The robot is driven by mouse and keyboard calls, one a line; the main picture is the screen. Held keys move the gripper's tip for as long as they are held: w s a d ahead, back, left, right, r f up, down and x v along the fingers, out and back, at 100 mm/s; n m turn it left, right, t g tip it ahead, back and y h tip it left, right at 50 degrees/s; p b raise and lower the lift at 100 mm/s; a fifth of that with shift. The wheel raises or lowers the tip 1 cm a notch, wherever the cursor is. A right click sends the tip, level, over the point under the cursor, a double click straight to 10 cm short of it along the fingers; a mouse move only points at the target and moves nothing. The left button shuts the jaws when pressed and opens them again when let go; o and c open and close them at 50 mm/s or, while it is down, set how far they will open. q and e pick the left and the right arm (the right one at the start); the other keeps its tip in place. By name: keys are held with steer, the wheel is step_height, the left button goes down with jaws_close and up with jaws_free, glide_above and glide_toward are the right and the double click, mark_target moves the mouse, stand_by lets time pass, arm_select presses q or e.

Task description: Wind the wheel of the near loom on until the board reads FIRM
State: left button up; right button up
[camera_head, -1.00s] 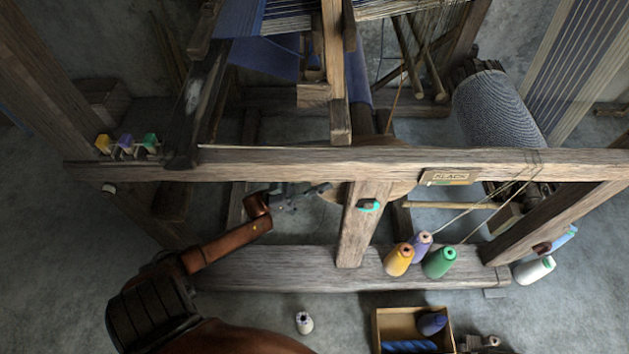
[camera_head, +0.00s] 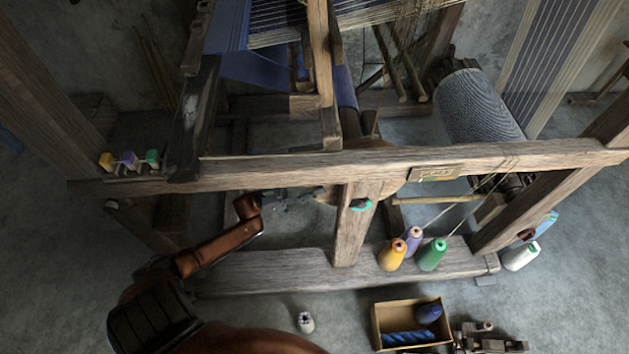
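The small board (camera_head: 433,174) hangs on the near loom's front beam; its lettering is blurred now, but read SLACK a second ago. A brown round part, apparently the wheel (camera_head: 391,187), shows partly behind the middle post, which hides most of it. My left gripper (camera_head: 318,193) reaches under the beam to the left of the post, at the wheel's left side. Its fingers are dark and small; I cannot tell whether they touch the wheel.
Yellow (camera_head: 392,255), purple and green (camera_head: 432,255) cones stand on the lower beam (camera_head: 270,272). A cardboard box (camera_head: 377,325) with blue yarn and a small white spool (camera_head: 305,322) are on the floor.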

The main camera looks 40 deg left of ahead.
arm_select(q)
steer(key=v, duration=1.2)
steer(key=shift+w, duration=0.1)
stand_by(0.4)
